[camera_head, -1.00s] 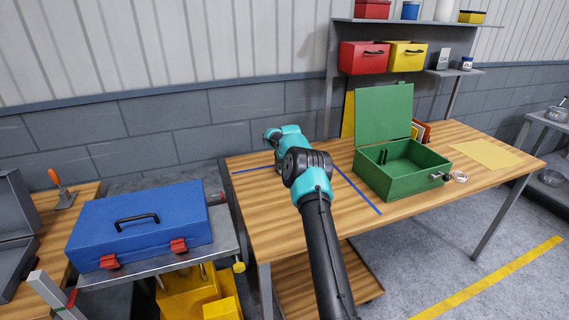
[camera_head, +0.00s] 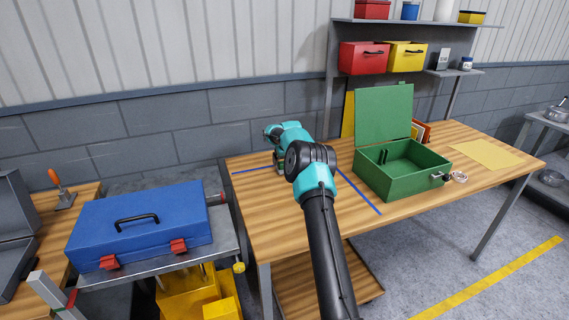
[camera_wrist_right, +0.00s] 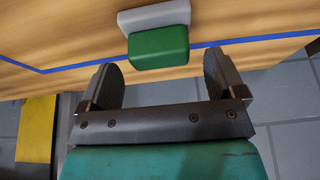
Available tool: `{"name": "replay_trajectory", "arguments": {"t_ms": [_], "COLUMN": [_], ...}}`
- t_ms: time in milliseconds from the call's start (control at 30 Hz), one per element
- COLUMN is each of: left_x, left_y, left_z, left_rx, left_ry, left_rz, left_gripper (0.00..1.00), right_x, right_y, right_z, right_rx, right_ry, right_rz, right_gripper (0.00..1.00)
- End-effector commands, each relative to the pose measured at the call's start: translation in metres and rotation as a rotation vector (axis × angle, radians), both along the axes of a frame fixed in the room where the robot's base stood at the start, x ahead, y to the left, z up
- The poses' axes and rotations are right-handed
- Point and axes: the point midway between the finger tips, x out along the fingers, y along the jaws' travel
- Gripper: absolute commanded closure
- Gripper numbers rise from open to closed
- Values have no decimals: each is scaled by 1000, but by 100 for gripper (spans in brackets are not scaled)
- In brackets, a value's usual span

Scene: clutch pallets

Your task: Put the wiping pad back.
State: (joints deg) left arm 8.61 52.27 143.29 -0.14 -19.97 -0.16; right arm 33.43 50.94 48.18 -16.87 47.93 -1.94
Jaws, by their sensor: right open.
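The wiping pad (camera_wrist_right: 159,48), a block with a green part and a pale grey-white part, shows at the top middle of the right wrist view. It is at the wooden table, by the blue tape line. My right gripper (camera_wrist_right: 166,75) is open and empty. Its two fingers are spread to either side, short of the pad, with the green part facing the gap. In the head view my right arm hides the pad and most of the gripper. My left gripper is not in view.
An open green box (camera_head: 384,185) with its lid up stands on the wooden table (camera_head: 262,228), right of my arm. A blue case (camera_head: 95,238), closed, lies on a grey stand at the left. A yellow sheet (camera_head: 483,153) lies at the table's right.

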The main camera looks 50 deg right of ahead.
Motion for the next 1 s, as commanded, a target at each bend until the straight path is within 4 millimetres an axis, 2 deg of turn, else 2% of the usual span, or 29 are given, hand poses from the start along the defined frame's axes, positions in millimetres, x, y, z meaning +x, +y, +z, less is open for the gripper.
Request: {"name": "replay_trajectory", "arguments": {"t_ms": [300,500,700,1000], "left_x": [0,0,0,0], "left_y": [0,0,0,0], "left_z": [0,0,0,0], "left_rx": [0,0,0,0], "left_ry": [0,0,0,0], "left_rz": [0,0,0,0], "left_gripper": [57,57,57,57], "right_x": [-19,-29,-33,-33], "right_y": [9,15,17,17], "right_z": [53,80,90,90], "right_rx": [-2,-1,0,0], "right_ry": [-1,-1,0,0], "right_rz": [0,1,1,1], "right_gripper": [11,11,11,11]}}
